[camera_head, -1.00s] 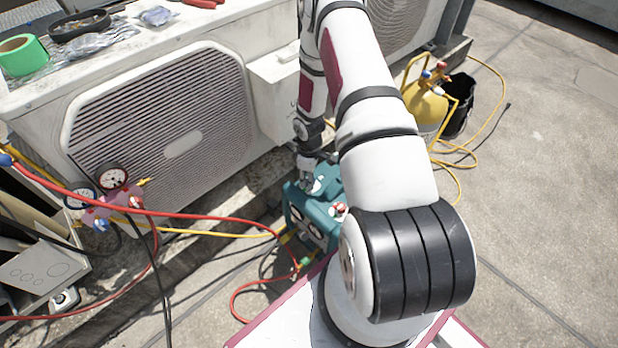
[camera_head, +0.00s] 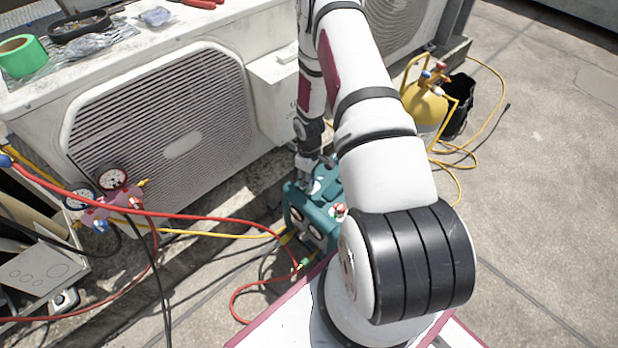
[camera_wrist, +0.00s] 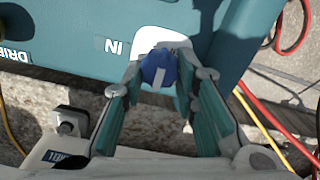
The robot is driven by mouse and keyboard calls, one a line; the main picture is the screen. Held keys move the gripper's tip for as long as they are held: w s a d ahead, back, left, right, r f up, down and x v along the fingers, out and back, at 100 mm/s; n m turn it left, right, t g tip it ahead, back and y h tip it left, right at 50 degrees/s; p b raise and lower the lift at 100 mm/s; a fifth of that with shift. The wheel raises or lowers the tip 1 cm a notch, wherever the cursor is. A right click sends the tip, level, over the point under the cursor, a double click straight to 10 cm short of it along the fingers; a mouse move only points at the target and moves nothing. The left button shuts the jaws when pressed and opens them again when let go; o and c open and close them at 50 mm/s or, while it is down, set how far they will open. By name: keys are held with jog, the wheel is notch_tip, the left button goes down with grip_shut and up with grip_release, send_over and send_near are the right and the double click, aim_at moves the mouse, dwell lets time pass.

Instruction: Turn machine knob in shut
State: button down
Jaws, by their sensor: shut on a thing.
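The teal machine (camera_head: 318,212) stands on the ground beside the condenser, partly hidden behind my arm. In the wrist view its teal casing (camera_wrist: 75,30) fills the top, with an upside-down "IN" label (camera_wrist: 112,46) left of a blue knob (camera_wrist: 160,68). The knob has a white stripe and sits on a white patch. My gripper (camera_wrist: 160,80) is shut on the blue knob, one finger on each side. In the head view my gripper (camera_head: 308,165) is small at the machine's top, and the knob cannot be made out there.
A white condenser (camera_head: 165,140) stands behind and left. Red and yellow hoses run from a gauge manifold (camera_head: 108,205) to the machine. A yellow cylinder (camera_head: 425,105) and black bucket (camera_head: 460,105) stand at the right. The concrete floor at far right is clear.

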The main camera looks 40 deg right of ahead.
jog(key=c, duration=1.3)
grip_release()
notch_tip(320, 180, up, 12)
jog(key=shift+r, duration=0.1)
